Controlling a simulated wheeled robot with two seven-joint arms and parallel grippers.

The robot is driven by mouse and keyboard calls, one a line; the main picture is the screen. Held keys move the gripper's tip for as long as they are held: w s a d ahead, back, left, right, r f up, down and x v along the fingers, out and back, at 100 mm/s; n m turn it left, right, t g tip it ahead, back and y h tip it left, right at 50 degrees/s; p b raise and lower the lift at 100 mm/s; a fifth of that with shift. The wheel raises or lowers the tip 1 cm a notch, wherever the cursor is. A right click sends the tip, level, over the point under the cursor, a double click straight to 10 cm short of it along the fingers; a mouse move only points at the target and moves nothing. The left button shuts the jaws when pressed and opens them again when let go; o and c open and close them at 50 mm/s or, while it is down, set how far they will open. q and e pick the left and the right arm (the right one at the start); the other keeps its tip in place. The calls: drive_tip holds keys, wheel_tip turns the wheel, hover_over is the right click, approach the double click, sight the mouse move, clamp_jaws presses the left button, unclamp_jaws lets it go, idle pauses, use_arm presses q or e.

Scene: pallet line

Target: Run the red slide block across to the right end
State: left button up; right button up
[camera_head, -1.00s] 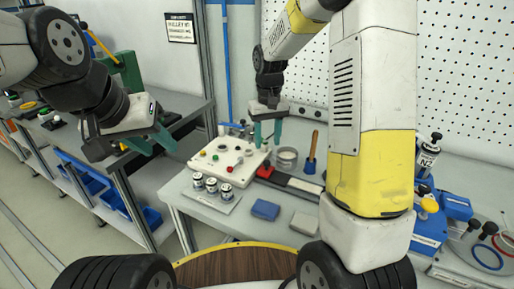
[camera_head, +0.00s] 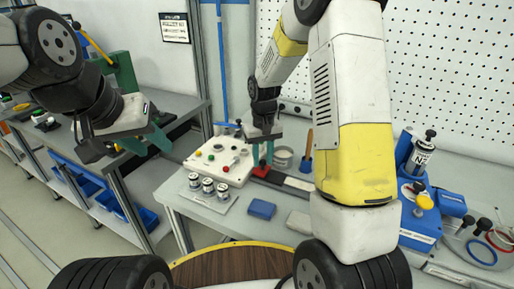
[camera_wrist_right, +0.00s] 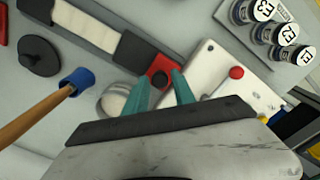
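The red slide block (camera_head: 261,171) sits at the left end of its dark rail with a pale strip (camera_head: 297,183) on the bench. My arm hides part of the rail's right side in the head view. My left gripper (camera_head: 146,145) is open and empty, over the gap beside the bench.
A white panel with coloured knobs (camera_head: 216,160) stands left of the rail, with several labelled cans (camera_head: 208,186) in front. A blue block (camera_head: 262,209) lies in front.

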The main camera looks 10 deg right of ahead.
clamp_jaws()
idle(1.2)
